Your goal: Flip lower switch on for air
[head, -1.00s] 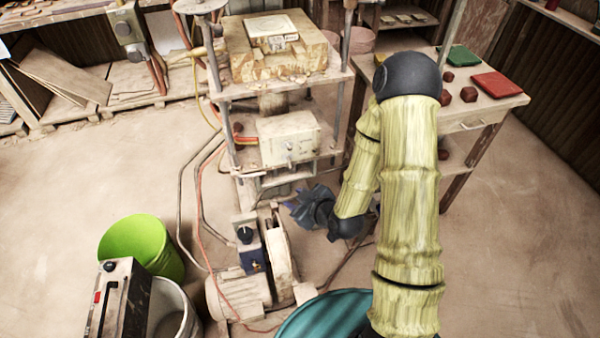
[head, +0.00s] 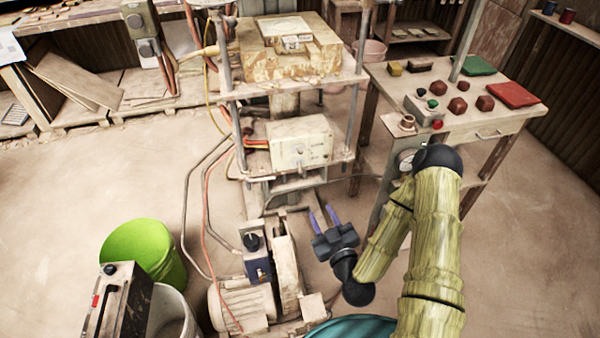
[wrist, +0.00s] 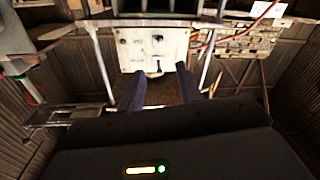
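The white control box (head: 300,143) sits on the middle shelf of the press in the head view, with small dark switches on its front. In the wrist view its panel (wrist: 170,48) is ahead, and the lower switch (wrist: 157,66) shows as a dark lever near the panel's lower middle. Labels are too blurred to read. My gripper (head: 322,213) is below and right of the box, fingers pointing up the picture, apart and empty. In the wrist view my gripper's fingers (wrist: 161,72) stand either side of the lower switch in the picture, short of the panel.
A motor pump (head: 245,300) stands on the floor below the press, left of my gripper. A wooden table (head: 465,120) with a button box (head: 424,112) stands at right. Hoses run left of the press (head: 205,220). A green bucket (head: 145,250) is at left.

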